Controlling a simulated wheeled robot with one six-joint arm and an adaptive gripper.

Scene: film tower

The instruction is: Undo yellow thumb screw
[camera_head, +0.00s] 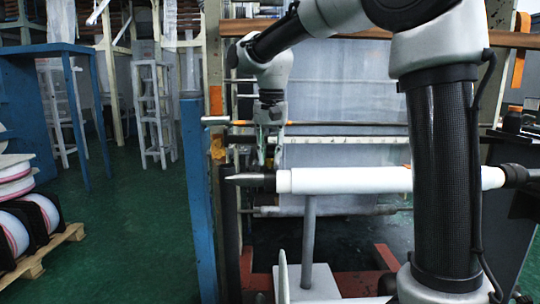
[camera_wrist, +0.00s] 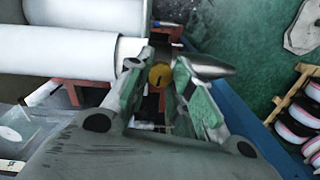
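The yellow thumb screw (camera_wrist: 160,76) is a small round knob on the dark chuck of the shaft, in the middle of the wrist view. I cannot tell whether the pads touch the screw. In the head view my gripper (camera_head: 266,160) points down at the shaft end, beside the white roll (camera_head: 345,180). The screw is not distinguishable there. The pointed metal shaft tip (camera_wrist: 207,67) sticks out to the right of the fingers in the wrist view.
A blue post (camera_head: 200,200) stands left of the shaft tip. Film rolls (camera_head: 14,222) on a wooden pallet (camera_head: 38,262) are at the left. The green floor (camera_head: 135,225) between them is clear. A grey support post (camera_head: 309,235) stands under the white roll.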

